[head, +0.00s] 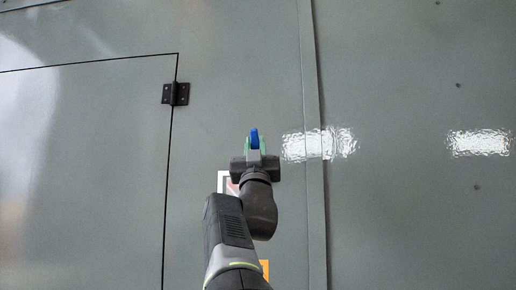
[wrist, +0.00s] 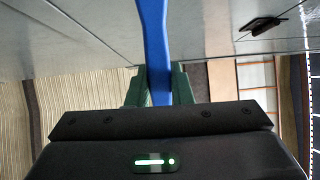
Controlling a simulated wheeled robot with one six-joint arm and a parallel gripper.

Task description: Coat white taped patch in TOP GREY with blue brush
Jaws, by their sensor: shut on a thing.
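My gripper (head: 255,148) is shut on the blue brush (head: 254,136) in front of the grey enclosure wall (head: 230,80). In the wrist view, the blue brush handle (wrist: 154,40) runs up from between the green fingers of my gripper (wrist: 157,85) and out of the top of the picture. The bristles do not show in either view. A white-edged square (head: 222,180) with some red inside lies on the wall, partly hidden behind my gripper; I cannot tell if it is the taped patch or a label. No paint container shows.
A door outline with a black hinge (head: 175,94) is on the left. A raised vertical seam (head: 312,80) runs right of my gripper. Bright rippled glare (head: 320,144) lies across the seam, with more at far right (head: 480,142). An orange item (head: 264,268) shows low beside my arm.

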